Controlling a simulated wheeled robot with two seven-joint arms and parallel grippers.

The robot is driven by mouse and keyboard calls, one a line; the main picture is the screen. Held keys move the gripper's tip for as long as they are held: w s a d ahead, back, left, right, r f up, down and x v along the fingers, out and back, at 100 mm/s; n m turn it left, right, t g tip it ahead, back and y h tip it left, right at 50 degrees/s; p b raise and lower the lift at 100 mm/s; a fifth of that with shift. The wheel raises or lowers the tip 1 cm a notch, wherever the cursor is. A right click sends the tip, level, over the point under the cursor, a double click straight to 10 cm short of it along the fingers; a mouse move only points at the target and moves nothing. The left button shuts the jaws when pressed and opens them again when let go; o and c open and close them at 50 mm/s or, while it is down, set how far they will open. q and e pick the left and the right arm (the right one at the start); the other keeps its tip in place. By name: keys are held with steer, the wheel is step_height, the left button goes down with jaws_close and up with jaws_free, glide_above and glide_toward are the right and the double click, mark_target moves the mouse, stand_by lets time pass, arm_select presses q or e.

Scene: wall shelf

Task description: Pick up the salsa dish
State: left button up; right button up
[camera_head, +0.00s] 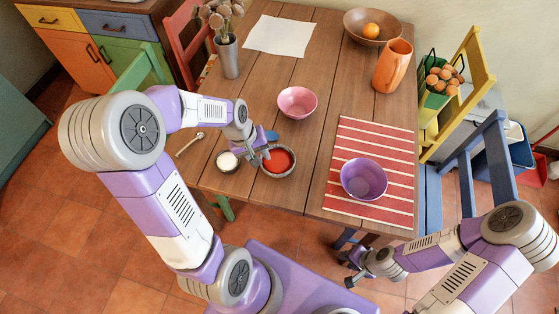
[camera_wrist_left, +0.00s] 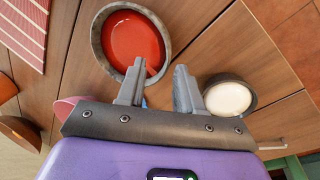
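The salsa dish (camera_head: 278,161) is a grey stone-like bowl filled with red salsa, near the table's front edge. It also shows at the top of the left wrist view (camera_wrist_left: 107,58). My left gripper (camera_head: 259,159) is at the dish's left rim, fingers pointing down. In the left wrist view the gripper (camera_wrist_left: 160,75) is open and empty; one finger overlaps the dish's rim and the other is outside it. Whether they touch it I cannot tell. My right gripper (camera_head: 346,271) appears open and empty, off the table's front edge.
A small dark bowl of white contents (camera_head: 227,161) stands just left of the left gripper. A pink bowl (camera_head: 297,102) is behind the dish. A purple bowl (camera_head: 364,179) sits on the striped red mat (camera_head: 373,137). A vase, an orange jug (camera_head: 392,66) and a fruit bowl stand farther back.

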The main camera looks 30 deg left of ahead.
mark_target(264, 163)
arm_select(q)
steer(key=shift+s+d+f, duration=0.1)
steer(key=shift+f, duration=0.35)
steer(key=b+x, duration=0.2)
steer(key=x, duration=0.2)
steer(key=shift+s+d+f, duration=0.1)
steer(key=shift+s+f, duration=0.05)
steer(key=shift+f, duration=0.1)
steer(key=shift+r, duration=0.1)
jaws_close()
stand_by(0.6)
